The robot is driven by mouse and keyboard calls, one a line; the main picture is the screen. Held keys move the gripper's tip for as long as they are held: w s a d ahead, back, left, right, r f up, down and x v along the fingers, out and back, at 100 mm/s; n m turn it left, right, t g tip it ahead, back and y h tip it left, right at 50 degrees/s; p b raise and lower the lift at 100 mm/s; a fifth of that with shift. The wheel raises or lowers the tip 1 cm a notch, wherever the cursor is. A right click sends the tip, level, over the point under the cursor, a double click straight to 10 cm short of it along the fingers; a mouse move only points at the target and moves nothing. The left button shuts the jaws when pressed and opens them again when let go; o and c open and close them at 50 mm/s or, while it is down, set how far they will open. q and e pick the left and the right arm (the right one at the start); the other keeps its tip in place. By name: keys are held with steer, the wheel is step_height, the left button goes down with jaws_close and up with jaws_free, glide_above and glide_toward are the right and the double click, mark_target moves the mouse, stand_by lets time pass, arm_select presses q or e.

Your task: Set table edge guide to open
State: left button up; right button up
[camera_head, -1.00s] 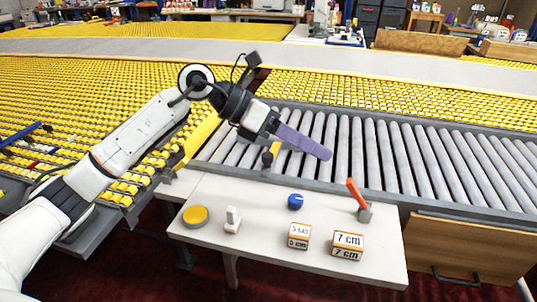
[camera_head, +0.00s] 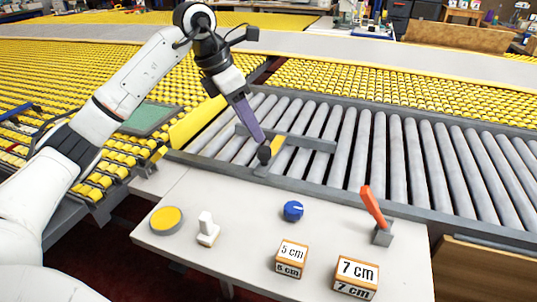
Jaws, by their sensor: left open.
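A grey bar (camera_head: 315,144) lies across the rollers behind the white table; it looks like the edge guide, but I cannot be sure. At its near side stands a small post with a dark knob (camera_head: 264,154) and a yellow piece (camera_head: 278,145). My left gripper (camera_head: 261,141) has purple fingers pointing down, with the tips at or just above the dark knob. The fingers overlap from this side, and I cannot tell if they touch the knob. My right gripper is not in view.
The white table (camera_head: 185,245) carries a yellow button (camera_head: 166,220), a white switch (camera_head: 207,229), a blue dial (camera_head: 293,211), an orange lever (camera_head: 372,207) and blocks marked 5 cm (camera_head: 291,258) and 7 cm (camera_head: 356,277). Grey rollers (camera_head: 430,165) lie behind it.

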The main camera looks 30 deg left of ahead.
mark_target(263, 149)
arm_select(q)
steer(key=x, duration=0.9)
steer(key=shift+d+f, duration=0.1)
steer(key=shift+f, duration=0.15)
